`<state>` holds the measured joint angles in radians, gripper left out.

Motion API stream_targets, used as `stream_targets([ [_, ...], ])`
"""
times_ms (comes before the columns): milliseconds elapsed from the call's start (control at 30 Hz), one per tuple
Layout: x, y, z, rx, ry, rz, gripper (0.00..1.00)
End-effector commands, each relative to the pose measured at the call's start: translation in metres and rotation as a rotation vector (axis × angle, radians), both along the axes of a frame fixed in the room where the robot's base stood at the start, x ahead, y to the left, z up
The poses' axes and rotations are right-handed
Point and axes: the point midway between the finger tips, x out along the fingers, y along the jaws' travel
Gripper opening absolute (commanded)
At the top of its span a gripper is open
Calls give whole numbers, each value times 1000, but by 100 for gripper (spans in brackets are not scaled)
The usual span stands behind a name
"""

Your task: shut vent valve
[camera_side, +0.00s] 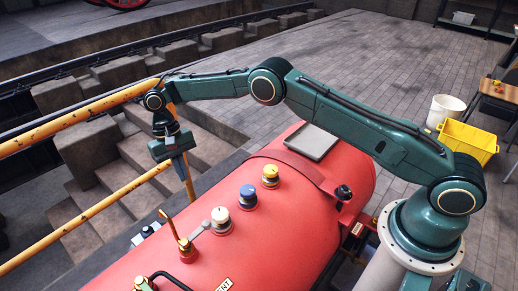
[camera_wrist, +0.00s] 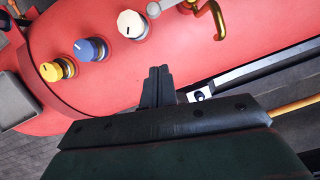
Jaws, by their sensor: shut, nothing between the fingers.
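A label ending in "ENT" (camera_side: 225,285) is on the red boiler at the bottom edge of the side view, partly cut off. Near it is a brass fitting (camera_side: 143,285) with a black bent handle (camera_side: 170,278), also cut off. Another valve with an upright brass lever (camera_side: 171,225) stands on the boiler; a bent brass lever (camera_wrist: 216,18) shows at the top of the wrist view. I cannot tell for certain which is the vent valve. My gripper (camera_side: 178,158) is shut and empty, raised beyond the boiler's far side; its fingers (camera_wrist: 158,82) are together in the wrist view.
White (camera_side: 220,215), blue (camera_side: 248,192) and yellow (camera_side: 270,172) knobs stand in a row on the red boiler (camera_side: 270,240). A grey tray (camera_side: 311,142) lies at its end. Yellow handrails (camera_side: 85,225) run behind my gripper. A yellow crate (camera_side: 468,142) stands at the right.

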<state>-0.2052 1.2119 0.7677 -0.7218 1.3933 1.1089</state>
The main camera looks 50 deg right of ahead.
Motion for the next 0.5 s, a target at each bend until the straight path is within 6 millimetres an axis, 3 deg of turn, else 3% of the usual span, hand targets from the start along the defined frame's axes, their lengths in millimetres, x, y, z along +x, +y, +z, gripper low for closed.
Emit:
stream_targets([
  [500,-9,3,-27,1,5,1,0],
])
